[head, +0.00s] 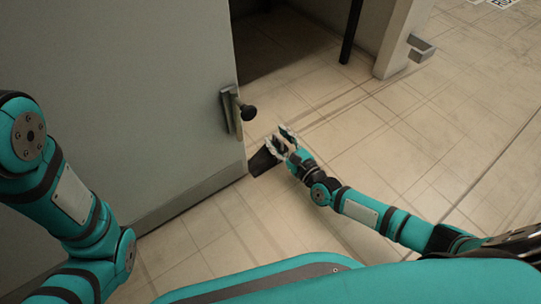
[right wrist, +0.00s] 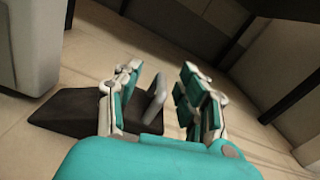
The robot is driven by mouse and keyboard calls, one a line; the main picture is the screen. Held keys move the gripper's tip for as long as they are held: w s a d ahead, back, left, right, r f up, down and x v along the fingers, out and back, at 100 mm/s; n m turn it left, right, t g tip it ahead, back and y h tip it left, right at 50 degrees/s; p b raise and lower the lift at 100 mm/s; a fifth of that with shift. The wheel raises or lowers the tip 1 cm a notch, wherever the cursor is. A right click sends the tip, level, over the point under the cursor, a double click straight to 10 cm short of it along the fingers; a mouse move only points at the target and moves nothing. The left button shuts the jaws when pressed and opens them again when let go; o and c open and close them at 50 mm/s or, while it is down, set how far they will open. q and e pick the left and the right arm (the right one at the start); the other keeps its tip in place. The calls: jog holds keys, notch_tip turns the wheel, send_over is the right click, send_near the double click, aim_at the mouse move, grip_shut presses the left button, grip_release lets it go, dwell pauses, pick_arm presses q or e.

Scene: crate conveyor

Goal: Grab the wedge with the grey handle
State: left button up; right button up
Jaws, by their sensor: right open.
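The dark wedge (head: 262,161) lies on the floor at the bottom corner of the grey door's edge. In the right wrist view the wedge (right wrist: 72,112) is low and flat, left of and partly behind the left finger. Its upright grey handle (right wrist: 155,97) shows in the gap between the fingers. My right gripper (head: 279,139) is open just above the wedge's near end; in the wrist view its fingers (right wrist: 160,78) stand either side of the handle. I cannot tell whether they touch it. My left arm shows at the left, with its gripper out of the frame.
The grey door (head: 130,90) with a dark knob (head: 248,112) stands left of the wedge. A dark opening (head: 285,45) lies behind it, with a black post (head: 351,30) and a pale wall end (head: 395,40).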

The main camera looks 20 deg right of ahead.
grip_shut()
dwell(0.5)
